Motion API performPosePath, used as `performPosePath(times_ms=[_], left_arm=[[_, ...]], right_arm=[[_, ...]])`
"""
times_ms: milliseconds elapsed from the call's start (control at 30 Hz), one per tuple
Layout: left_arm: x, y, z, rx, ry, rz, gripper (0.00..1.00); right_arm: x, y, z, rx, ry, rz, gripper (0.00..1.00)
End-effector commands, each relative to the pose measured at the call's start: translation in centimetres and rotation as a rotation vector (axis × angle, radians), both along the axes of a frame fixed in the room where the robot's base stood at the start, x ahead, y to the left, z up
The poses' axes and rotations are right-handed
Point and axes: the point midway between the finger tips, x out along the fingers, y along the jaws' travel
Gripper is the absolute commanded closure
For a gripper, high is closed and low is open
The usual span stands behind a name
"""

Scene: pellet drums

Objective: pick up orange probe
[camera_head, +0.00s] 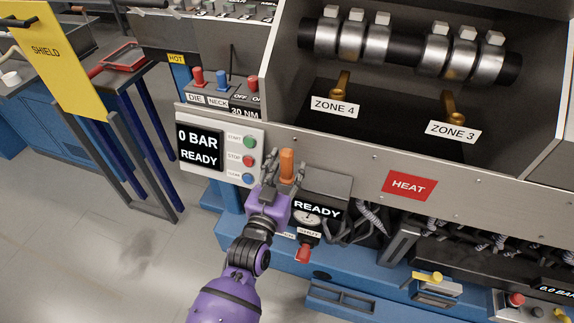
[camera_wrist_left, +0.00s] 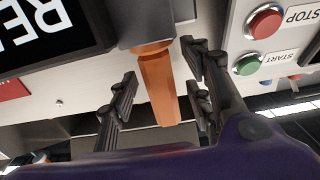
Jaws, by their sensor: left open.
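The orange probe (camera_head: 287,166) stands upright by the front of the machine, beside the grey READY box (camera_head: 323,186). In the left wrist view the orange probe (camera_wrist_left: 158,84) shows between the open fingers, with its upper end at a dark grey block (camera_wrist_left: 145,27). My left gripper (camera_head: 284,168) is open, with its fingers on either side of the probe. The left wrist view also shows the gripper (camera_wrist_left: 160,90) with gaps between the fingers and the probe. My right gripper is not in view.
A panel with a 0 BAR display (camera_head: 199,148) and START, STOP and blue buttons is just left of the gripper. A red HEAT plate (camera_head: 409,186) is on the machine front. Hoses (camera_head: 370,222) hang right of the READY box. The floor (camera_head: 120,250) at left is clear.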

Motion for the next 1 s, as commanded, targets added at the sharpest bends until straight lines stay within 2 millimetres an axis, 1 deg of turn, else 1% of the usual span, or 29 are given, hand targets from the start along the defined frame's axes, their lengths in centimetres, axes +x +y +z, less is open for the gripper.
performPosePath(times_ms=[33, 100, 300, 367, 600, 667, 1000], left_arm=[[0.44, -0.11, -0.06, 0.0, 0.001, 0.0, 0.55], [0.7, -0.18, -0.16, 0.001, 0.002, 0.0, 0.55], [0.7, -0.2, -0.25, 0.001, 0.003, 0.001, 0.55], [0.69, -0.19, -0.24, 0.001, 0.003, 0.0, 0.61], [0.69, -0.19, -0.22, 0.001, 0.003, 0.0, 0.93], [0.69, -0.19, -0.21, 0.001, 0.003, 0.0, 1.0], [0.7, -0.21, 0.12, 0.001, 0.0, 0.0, 1.0]], right_arm=[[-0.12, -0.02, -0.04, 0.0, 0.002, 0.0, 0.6], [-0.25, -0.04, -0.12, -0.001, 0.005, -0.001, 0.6], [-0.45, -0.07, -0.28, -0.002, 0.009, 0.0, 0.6], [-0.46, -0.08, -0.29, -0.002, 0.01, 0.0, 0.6], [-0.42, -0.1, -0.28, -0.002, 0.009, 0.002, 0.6], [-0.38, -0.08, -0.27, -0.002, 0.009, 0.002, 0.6], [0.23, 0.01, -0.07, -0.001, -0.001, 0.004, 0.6]])
